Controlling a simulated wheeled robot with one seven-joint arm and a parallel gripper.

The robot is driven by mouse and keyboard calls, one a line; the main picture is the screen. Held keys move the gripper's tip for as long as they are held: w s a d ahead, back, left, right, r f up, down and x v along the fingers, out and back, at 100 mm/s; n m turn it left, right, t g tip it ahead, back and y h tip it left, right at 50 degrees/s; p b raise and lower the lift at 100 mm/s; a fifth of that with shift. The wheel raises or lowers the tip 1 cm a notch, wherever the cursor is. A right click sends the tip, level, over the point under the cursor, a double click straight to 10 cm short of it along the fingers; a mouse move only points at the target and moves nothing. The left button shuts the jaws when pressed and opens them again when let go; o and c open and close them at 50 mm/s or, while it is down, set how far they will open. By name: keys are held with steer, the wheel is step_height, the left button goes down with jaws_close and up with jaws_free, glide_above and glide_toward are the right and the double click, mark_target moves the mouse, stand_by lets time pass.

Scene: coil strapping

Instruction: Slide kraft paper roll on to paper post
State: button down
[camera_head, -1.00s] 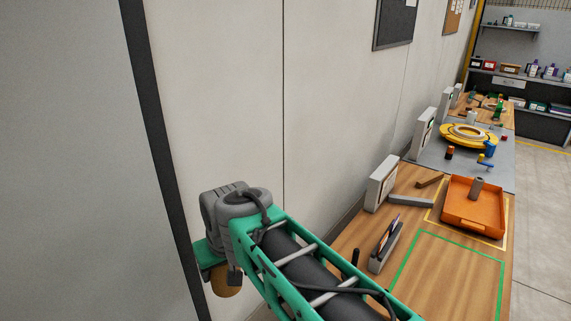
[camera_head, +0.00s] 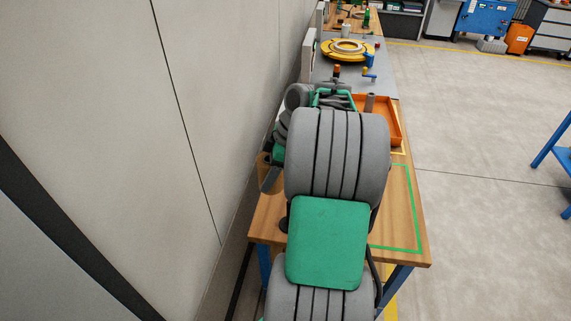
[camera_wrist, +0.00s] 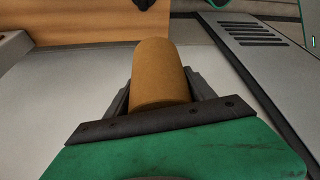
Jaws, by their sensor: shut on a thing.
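The kraft paper roll (camera_wrist: 160,68) is a plain brown cylinder, seen in the wrist view between the two grey fingers of my gripper (camera_wrist: 160,88). My gripper is shut on it. In the head view, my arm covers most of the near bench, and my gripper with the roll is mostly hidden, at the bench's left side by the wall.
The wooden bench (camera_head: 412,228) has a green outlined area, partly hidden by my arm. The orange tray (camera_head: 391,122) lies beyond it. Farther back is a yellow round fixture (camera_head: 347,50) on a grey surface. A wall runs close along the left. Open floor lies right.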

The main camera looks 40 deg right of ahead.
steer(key=s+d, duration=0.1)
steer(key=s+d+n, duration=0.2)
steer(key=d, duration=0.1)
steer(key=shift+f+g, duration=0.3)
steer(key=shift+s+d, duration=0.1)
step_height(320, 180, down, 6)
steer(key=b, duration=0.5)
steer(key=shift+r, duration=0.15)
stand_by(0.8)
steer(key=shift+f+b, duration=4.3)
steer(key=shift+f, duration=0.2)
steer(key=shift+f, duration=0.1)
